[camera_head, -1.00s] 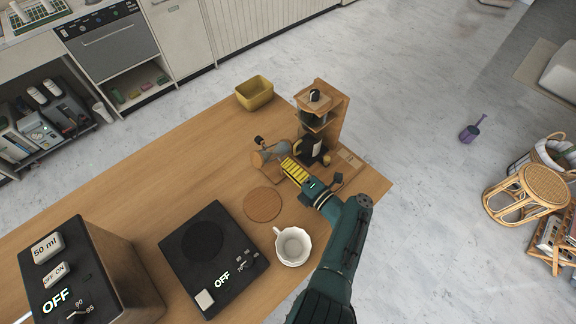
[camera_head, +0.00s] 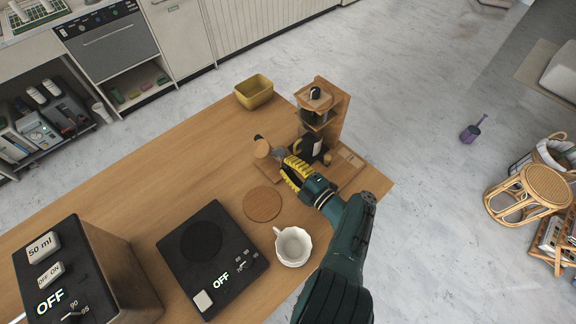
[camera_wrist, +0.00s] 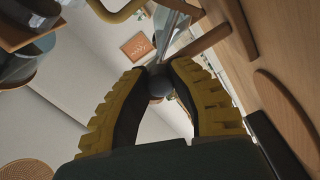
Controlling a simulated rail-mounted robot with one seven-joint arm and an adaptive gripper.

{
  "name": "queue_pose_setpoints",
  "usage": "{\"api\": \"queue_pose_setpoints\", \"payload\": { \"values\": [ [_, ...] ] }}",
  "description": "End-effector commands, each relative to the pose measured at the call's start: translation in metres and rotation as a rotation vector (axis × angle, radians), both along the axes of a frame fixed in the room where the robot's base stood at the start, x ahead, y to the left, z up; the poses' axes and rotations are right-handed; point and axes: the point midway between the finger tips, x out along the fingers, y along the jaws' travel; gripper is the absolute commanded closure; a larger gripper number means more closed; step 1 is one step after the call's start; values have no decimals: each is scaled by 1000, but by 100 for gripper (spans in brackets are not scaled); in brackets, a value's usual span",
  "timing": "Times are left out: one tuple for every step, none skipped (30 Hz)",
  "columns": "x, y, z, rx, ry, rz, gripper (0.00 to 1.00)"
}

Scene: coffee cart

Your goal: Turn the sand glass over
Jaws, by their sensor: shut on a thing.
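The sand glass has a round wooden end (camera_head: 262,148) and a clear glass body (camera_head: 278,154). In the wrist view the fingertips (camera_wrist: 159,80) are shut on a dark round knob (camera_wrist: 160,88), which appears to belong to the sand glass. Part of the glass (camera_wrist: 168,32) shows just beyond. My fingers hide the sand glass's lower part.
The wooden shelf stand (camera_head: 335,115) with a dark jug (camera_head: 308,146) is close behind my gripper. A yellow bowl (camera_head: 254,92) stands at the far edge.

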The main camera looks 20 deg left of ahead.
Motion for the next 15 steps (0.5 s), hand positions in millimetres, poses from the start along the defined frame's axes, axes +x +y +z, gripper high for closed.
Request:
{"api": "queue_pose_setpoints", "payload": {
  "values": [
    [1, -1, -1, -1, 4, -4, 100],
    [1, -1, -1, -1, 5, -4, 100],
    [1, -1, -1, 0, 6, -4, 100],
    [1, -1, -1, 0, 7, -5, 100],
    [1, -1, -1, 0, 7, -5, 100],
    [1, -1, -2, -1, 7, -5, 100],
    [1, -1, -2, -2, 6, -5, 100],
    [1, -1, -2, -2, 6, -5, 100],
    [0, -1, -2, -2, 6, -5, 100],
    [0, -1, -2, -2, 6, -5, 100],
    [0, -1, -2, -2, 6, -5, 100],
    [0, -1, -2, -2, 6, -6, 73],
    [0, -1, -2, -2, 6, -6, 68],
    [0, -1, -2, -2, 6, -5, 62],
    [0, -1, -2, -1, 6, -4, 54]
  ]
}}
